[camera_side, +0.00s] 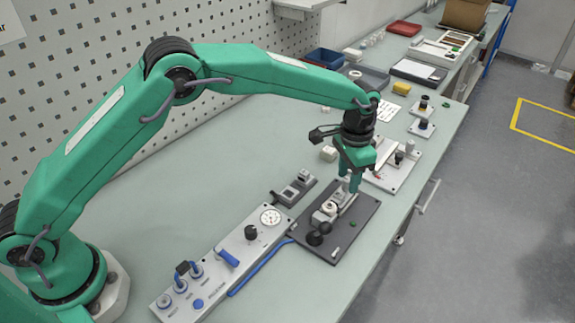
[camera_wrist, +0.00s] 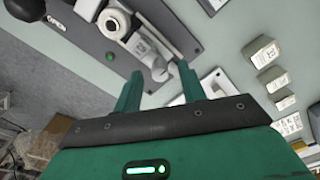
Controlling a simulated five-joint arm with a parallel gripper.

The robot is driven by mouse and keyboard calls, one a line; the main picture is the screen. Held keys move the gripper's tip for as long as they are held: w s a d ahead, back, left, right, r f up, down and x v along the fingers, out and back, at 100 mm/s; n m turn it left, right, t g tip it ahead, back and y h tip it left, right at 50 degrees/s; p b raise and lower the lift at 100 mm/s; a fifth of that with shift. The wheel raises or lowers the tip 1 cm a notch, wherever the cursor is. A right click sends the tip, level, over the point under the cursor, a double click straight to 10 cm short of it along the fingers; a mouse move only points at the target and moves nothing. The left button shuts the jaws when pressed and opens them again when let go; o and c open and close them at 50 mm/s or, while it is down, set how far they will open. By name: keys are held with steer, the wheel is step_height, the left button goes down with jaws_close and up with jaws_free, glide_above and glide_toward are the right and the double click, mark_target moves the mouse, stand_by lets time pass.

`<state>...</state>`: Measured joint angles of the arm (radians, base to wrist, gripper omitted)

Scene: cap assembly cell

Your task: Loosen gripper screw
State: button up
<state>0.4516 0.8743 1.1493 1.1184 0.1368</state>
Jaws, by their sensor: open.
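My gripper (camera_side: 351,182) points down over the far part of this fixture. In the wrist view my gripper (camera_wrist: 160,73) is open, its two green fingers apart. The rounded, pale end of the fixture (camera_wrist: 157,66) shows between and just beyond the fingertips. I cannot tell whether the fingers touch it. No screw can be made out clearly; the fingers partly hide that area in the side view.
A grey panel (camera_side: 222,262) with a gauge, blue handle and knobs lies left of the plate, with a blue hose (camera_side: 258,268) beside it. A light fixture board (camera_side: 391,172) lies to the right. The left bench surface is clear.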

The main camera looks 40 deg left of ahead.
steer(key=shift+f, duration=0.1)
jaws_close()
steer(key=shift+n, duration=0.5)
steer(key=n, duration=0.9)
steer(key=shift+n, duration=0.3)
steer(key=n, duration=0.7)
steer(key=shift+a, duration=0.1)
steer(key=n, duration=0.6)
steer(key=shift+n, duration=0.3)
